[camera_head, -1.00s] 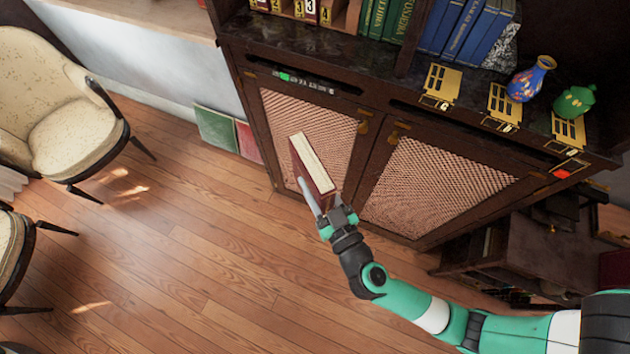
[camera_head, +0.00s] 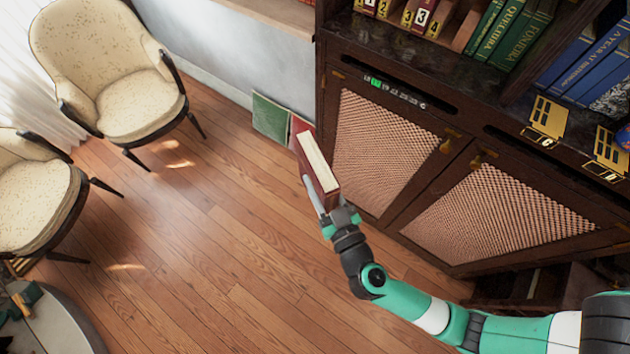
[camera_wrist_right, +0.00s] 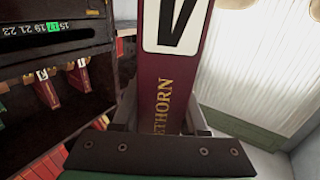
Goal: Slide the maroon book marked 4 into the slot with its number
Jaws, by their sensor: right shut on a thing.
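My right gripper (camera_head: 330,205) is shut on a maroon book (camera_head: 306,170) with cream pages, held tilted in the air in front of the cabinet. In the right wrist view the book's spine (camera_wrist_right: 165,85) shows gold letters and a white label (camera_wrist_right: 178,25) with a dark mark, cut off by the top edge, so its number cannot be fully read. A wooden rack (camera_head: 466,32) with numbered gold plates and maroon books (camera_head: 421,18) stands on the cabinet top at the upper edge. Maroon books with labels (camera_wrist_right: 76,77) also show in the wrist view. My left gripper is out of view.
The dark cabinet (camera_head: 470,130) with lattice doors stands right of the held book. Green books (camera_head: 520,30) and blue books (camera_head: 600,65) fill the shelf. Two cream armchairs (camera_head: 110,80) and a round table (camera_head: 55,325) are at left. The middle floor is open.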

